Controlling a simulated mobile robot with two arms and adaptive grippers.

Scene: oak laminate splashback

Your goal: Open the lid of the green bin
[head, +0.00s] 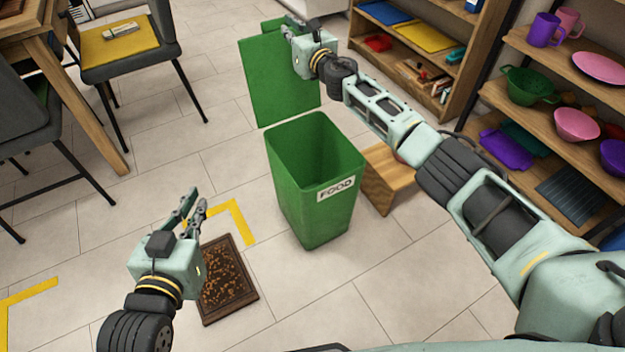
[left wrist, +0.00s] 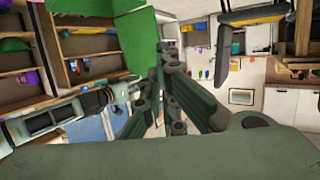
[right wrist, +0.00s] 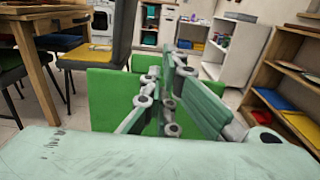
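The green bin (head: 318,200) stands on the tiled floor in the head view, with a FOOD label on its front. Its green lid (head: 275,85) stands raised, roughly upright behind the open mouth, and the bin's inside shows. My right gripper (head: 289,29) is at the lid's upper right edge. Its fingers look shut in the right wrist view (right wrist: 172,62), with the lid's green behind them. I cannot tell whether they touch it. My left gripper (head: 197,195) is off to the left of the bin, apart from it. Its fingers look closed together, with nothing seen between them.
A brown mat (head: 229,287) and yellow floor marks (head: 240,222) lie left of the bin. Shelves with bowls and mugs (head: 545,70) line the right. Chairs (head: 122,50) and a table stand at left.

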